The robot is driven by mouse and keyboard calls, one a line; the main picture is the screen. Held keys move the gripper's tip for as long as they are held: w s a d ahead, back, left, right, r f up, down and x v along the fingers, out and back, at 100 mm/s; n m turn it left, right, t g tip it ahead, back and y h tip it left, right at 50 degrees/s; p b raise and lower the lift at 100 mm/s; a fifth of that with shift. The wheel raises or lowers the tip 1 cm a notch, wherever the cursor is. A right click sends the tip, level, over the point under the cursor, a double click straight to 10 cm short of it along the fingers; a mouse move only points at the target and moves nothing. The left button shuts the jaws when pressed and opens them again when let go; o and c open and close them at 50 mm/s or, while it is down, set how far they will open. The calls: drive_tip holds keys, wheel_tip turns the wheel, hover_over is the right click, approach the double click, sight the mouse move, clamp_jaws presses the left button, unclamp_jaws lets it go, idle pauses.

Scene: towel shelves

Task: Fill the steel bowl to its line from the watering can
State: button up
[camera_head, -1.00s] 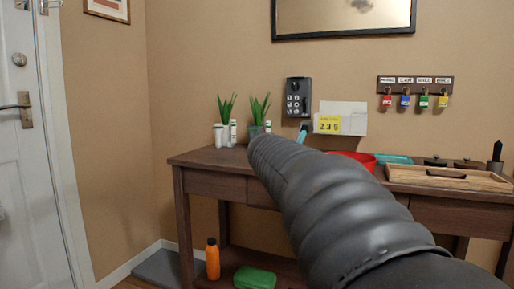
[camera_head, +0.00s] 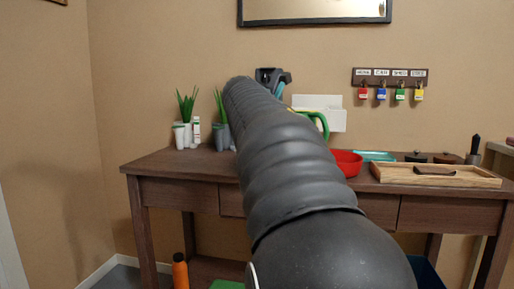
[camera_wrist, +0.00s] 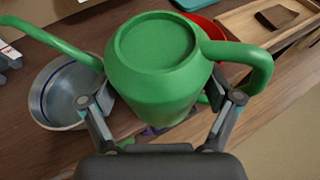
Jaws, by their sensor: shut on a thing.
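The green watering can (camera_wrist: 155,55) fills the middle of the wrist view, its spout reaching to the upper left and its handle to the right. My gripper (camera_wrist: 163,98) is shut on the can's body, one finger on each side. The steel bowl (camera_wrist: 45,115) stands on the table to the left, below the spout in the picture. In the head view my arm hides the bowl and most of the can; a green curve of the can's handle (camera_head: 322,121) shows beside my gripper (camera_head: 272,80).
A red bowl (camera_head: 347,163) and a teal tray (camera_head: 375,156) stand right of my arm on the wooden table (camera_head: 180,160). A wooden tray (camera_head: 465,178) holds a dark item. Potted plants (camera_head: 187,108) and white containers stand at the left. A key rack (camera_head: 390,77) hangs behind.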

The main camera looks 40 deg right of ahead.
drive_tip(key=shift+w+a, duration=0.1)
drive_tip(key=shift+a, duration=0.1)
drive_tip(key=shift+a+n+p, duration=0.15)
drive_tip(key=shift+n+p, duration=0.15)
drive_tip(key=shift+n+g+p, duration=0.45)
drive_tip(key=shift+n+g, duration=0.05)
drive_tip(key=shift+f+n+g+p, duration=0.2)
drive_tip(key=shift+n+g+p, duration=0.2)
drive_tip(key=shift+n+g, duration=0.15)
drive_tip(key=shift+w+r+n+g+p, duration=0.15)
drive_tip(key=shift+r+n+g+p, duration=0.1)
drive_tip(key=shift+p, duration=0.15)
drive_tip(key=shift+f, duration=0.1)
